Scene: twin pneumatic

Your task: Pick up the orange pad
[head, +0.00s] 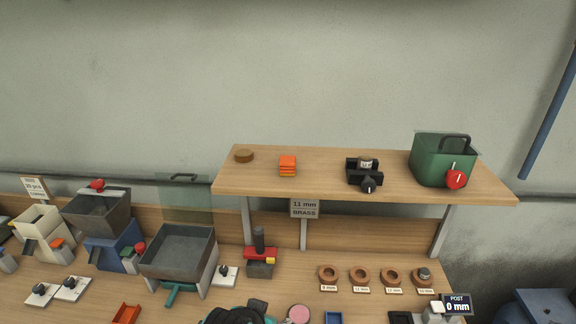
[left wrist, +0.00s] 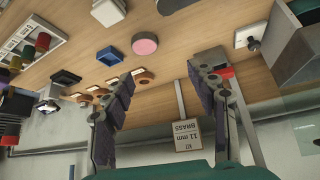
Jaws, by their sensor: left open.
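The orange pad (head: 288,166) looks like a small orange block with lighter stripes on its front. It lies on the raised wooden shelf, left of the middle, in the head view. I cannot make it out in the left wrist view. My left gripper (left wrist: 162,76) is open in the left wrist view, with nothing between its two dark fingers. In the head view a dark part of it (head: 238,314) shows at the bottom edge, below and in front of the shelf, apart from the pad. My right gripper is in neither view.
The shelf (head: 325,183) also bears a brown disc (head: 244,156), a black fixture (head: 364,174) and a green bin (head: 430,160). A sign (head: 304,208) and posts stand below it. A red-topped press (head: 260,256), copper rings and a pink disc (head: 299,313) are on the bench.

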